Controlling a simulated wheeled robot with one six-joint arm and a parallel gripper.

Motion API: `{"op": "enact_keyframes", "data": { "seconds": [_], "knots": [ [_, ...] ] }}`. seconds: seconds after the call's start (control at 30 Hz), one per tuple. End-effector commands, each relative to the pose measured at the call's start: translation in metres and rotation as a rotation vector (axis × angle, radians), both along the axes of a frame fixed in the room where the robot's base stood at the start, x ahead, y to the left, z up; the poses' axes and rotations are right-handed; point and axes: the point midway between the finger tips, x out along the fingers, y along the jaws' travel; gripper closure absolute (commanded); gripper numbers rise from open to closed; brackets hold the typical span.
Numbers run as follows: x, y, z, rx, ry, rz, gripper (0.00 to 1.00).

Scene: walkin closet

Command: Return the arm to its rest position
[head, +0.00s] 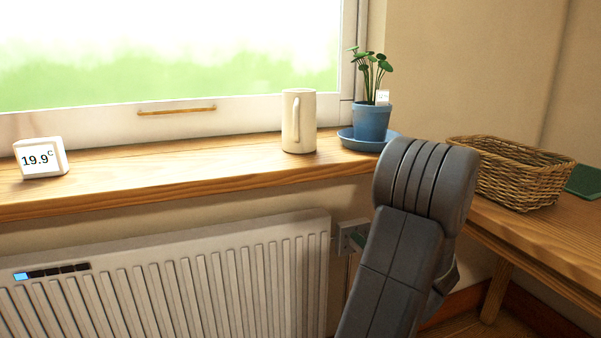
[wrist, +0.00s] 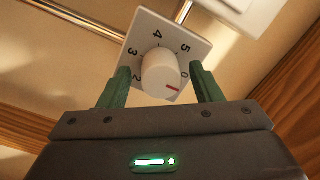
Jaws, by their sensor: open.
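My gripper (wrist: 160,70) is open in the wrist view, with one green finger on each side of a white round knob (wrist: 156,70). The fingers look apart from the knob, though the exact gap is hard to judge. The knob sits on a square white dial plate (wrist: 183,47) with numbers, and its red mark points to the lower right, near the 0. In the head view my dark grey arm reaches down to the right of the radiator. It hides most of the gripper and the knob; part of the plate (head: 345,240) shows.
The wooden sill bears a thermometer (head: 40,158) reading 19.9°C, a cream mug (head: 299,120) and a blue plant pot (head: 371,122) on a saucer (head: 358,144), close to my arm. A wicker basket (head: 515,175) stands on the right bench. The radiator (head: 180,280) has one lit blue segment.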

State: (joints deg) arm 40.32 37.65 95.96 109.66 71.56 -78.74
Motion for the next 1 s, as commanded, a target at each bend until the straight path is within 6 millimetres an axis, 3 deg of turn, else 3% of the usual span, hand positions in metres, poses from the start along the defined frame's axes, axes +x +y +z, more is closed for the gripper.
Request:
{"op": "enact_keyframes", "data": {
  "seconds": [0.7, 1.0],
  "knots": [
    [-0.0003, 0.0004, -0.0011, 0.585, 0.212, -0.001, 0.41],
    [-0.0003, 0.0007, -0.0011, 0.76, 0.275, 0.0, 0.41]
  ]
}}
